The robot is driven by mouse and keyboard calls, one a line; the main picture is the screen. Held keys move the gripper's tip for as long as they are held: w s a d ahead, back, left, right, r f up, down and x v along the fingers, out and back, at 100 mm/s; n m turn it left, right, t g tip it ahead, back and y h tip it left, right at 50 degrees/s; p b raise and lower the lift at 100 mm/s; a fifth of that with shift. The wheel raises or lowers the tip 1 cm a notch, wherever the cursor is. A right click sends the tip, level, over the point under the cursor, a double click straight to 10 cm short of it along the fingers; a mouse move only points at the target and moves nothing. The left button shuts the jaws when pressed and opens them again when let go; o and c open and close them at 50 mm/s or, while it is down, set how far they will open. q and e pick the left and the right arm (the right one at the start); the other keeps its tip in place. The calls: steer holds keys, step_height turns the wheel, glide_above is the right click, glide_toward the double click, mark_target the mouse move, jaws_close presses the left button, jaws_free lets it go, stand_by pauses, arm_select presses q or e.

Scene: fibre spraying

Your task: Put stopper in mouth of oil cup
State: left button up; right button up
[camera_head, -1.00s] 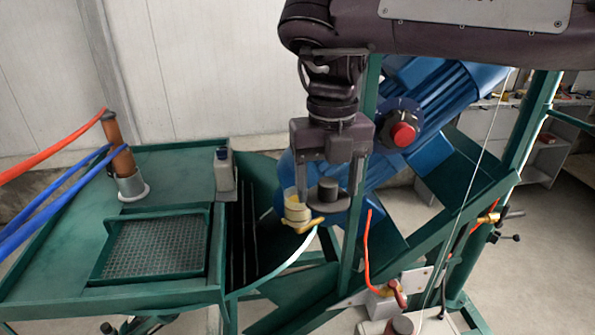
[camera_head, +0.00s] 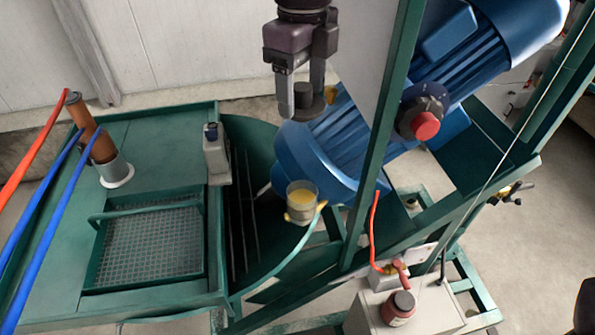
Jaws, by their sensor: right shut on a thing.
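The oil cup (camera_head: 302,207) is a clear cup with yellow oil inside, mounted on a brass fitting at the edge of the green machine, near the middle of the head view. Its open mouth shows from above, with nothing in it. My right gripper (camera_head: 303,108) is above the cup in the picture, pointing down. It is shut on the stopper (camera_head: 303,96), a dark round piece with a wider flange below. The stopper is apart from the cup. The height of the stopper over the cup is hard to judge.
A blue motor (camera_head: 330,145) and a green post (camera_head: 383,150) stand just right of the cup. Red and blue hoses run at far left.

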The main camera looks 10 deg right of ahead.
arm_select(q)
steer(key=shift+s+f+b, duration=0.3)
steer(key=shift+f+b, duration=0.1)
steer(key=shift+f, duration=0.15)
arm_select(e)
step_height(320, 180, down, 19)
steer(key=s, duration=0.1)
steer(key=shift+s, duration=0.15)
arm_select(q)
steer(key=shift+f, duration=0.1)
arm_select(e)
steer(key=shift+s, duration=0.1)
steer(key=o, duration=1)
steer(key=shift+c, duration=0.2)
step_height(320, 180, up, 12)
steer(key=shift+r, duration=0.15)
